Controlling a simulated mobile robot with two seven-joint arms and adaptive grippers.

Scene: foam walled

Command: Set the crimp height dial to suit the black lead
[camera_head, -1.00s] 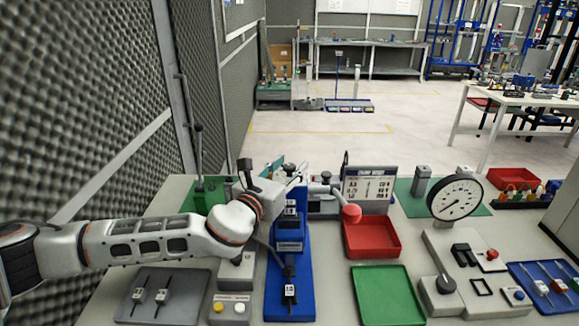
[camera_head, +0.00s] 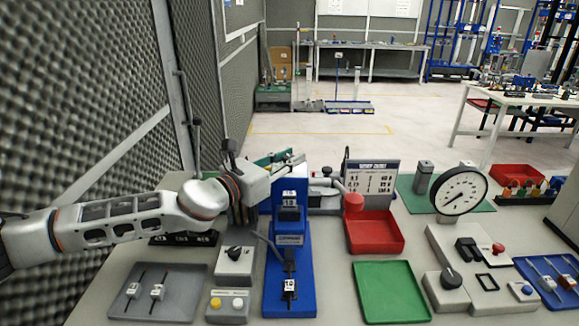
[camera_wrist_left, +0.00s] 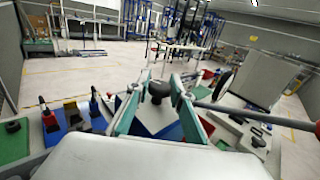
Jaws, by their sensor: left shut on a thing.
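My left gripper (camera_head: 297,160) reaches in from the left, above the blue crimp press (camera_head: 290,240). In the left wrist view its teal fingers (camera_wrist_left: 163,92) close around a black knob (camera_wrist_left: 158,90); the head view does not show this knob clearly. The press front has small white number labels, too small to read surely. A white-and-black piece (camera_head: 289,290) sits on its base. A chart card (camera_head: 372,182) stands behind the red tray. I cannot tell which piece is the black lead. My right gripper is out of view.
A grey box with a black dial (camera_head: 235,253) and a two-button box (camera_head: 228,305) stand left of the press. A red-knobbed lever (camera_head: 353,202) sticks out right, near the red tray (camera_head: 375,250). A green tray (camera_head: 390,310) and a round gauge (camera_head: 458,194) are farther right.

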